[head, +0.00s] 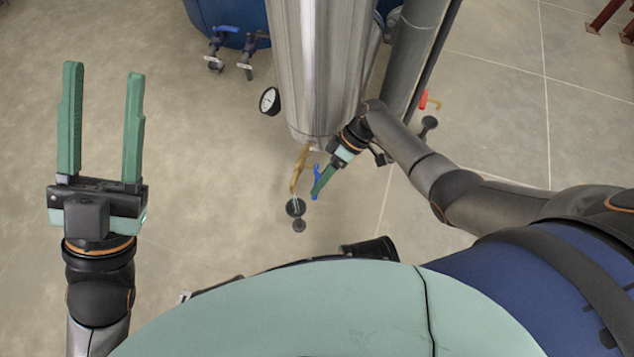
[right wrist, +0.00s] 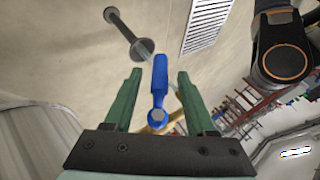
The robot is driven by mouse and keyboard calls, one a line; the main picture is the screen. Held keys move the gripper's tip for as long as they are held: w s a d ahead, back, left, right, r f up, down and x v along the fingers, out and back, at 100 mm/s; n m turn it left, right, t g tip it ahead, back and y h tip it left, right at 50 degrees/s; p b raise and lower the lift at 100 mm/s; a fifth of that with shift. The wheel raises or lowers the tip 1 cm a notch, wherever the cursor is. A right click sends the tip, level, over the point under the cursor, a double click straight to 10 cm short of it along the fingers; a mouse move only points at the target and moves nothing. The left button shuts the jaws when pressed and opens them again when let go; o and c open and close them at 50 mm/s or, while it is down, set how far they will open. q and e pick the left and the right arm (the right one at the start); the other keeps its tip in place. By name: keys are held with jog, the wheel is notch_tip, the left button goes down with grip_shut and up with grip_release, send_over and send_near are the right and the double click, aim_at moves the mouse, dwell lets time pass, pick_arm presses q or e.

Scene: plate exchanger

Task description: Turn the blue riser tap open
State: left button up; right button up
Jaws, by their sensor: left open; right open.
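The blue riser tap (head: 316,172) is a small blue lever on a brass pipe (head: 299,170) below the steel column. In the right wrist view the blue lever (right wrist: 159,78) stands between my two green fingers, with its hex nut end nearer the gripper body. My right gripper (right wrist: 158,85) is open around the lever, with a gap showing on both sides. In the head view my right gripper (head: 316,190) partly covers the tap. My left gripper (head: 104,75) is open and empty over bare floor at the left.
The steel column (head: 322,70) stands just behind the tap, with a round gauge (head: 269,101) on its left. Two more taps, one with a blue handle (head: 225,30), sit on a blue tank at the back. A red-handled tap (head: 423,99) is behind my right arm. The left floor is clear.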

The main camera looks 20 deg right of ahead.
pick_arm(q)
jog(key=r+p, duration=0.2)
jog(key=r, duration=0.1)
jog(key=r+p, duration=0.1)
jog(key=shift+s+a+r, duration=0.15)
jog(key=shift+a, duration=0.15)
pick_arm(e)
jog(key=v, duration=1)
jog(key=shift+d, duration=0.1)
jog(key=shift+c, duration=0.3)
